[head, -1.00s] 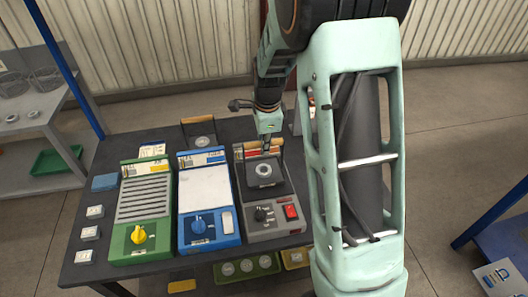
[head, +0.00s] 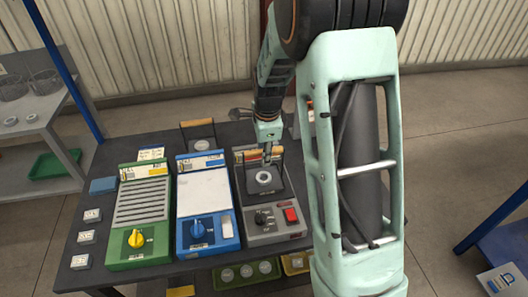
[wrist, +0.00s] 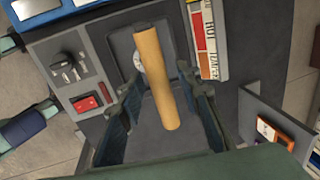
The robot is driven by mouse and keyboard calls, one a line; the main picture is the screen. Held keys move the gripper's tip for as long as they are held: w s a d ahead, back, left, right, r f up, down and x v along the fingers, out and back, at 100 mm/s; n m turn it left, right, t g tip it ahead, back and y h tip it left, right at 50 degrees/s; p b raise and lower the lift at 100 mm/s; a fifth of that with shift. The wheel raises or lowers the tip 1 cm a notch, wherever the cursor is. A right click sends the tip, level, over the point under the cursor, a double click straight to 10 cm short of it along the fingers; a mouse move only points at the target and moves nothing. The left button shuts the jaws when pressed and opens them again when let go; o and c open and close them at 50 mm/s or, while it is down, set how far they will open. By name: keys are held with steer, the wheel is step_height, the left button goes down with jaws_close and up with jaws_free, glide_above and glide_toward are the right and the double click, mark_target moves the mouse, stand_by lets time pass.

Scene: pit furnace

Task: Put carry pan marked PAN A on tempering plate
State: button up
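A dark carry pan (head: 264,187) with a pale ring-shaped piece in it sits on the grey unit with a red switch. Its wooden bar handle (wrist: 157,85) stands above it in the wrist view. My gripper (head: 268,156) points down over this pan. In the wrist view its two fingers are apart on either side of the handle, with gaps visible. A second dark pan (head: 200,138) with a wooden handle stands at the back of the table. I cannot read PAN A on either pan. A blue unit (head: 203,184) with a pale flat plate stands left of the grey unit; its label is too small to read.
A green slatted unit (head: 143,205) with a yellow knob stands left of the blue one. Small labelled blocks (head: 88,237) and a blue block (head: 103,185) lie along the table's left edge. A red-and-white label panel (wrist: 208,40) stands beside the pan.

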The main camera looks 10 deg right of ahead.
step_height(320, 180, up, 12)
steer(key=s, duration=0.2)
steer(key=shift+s+p, duration=0.15)
steer(key=shift+p, duration=0.25)
steer(key=shift+r, duration=0.1)
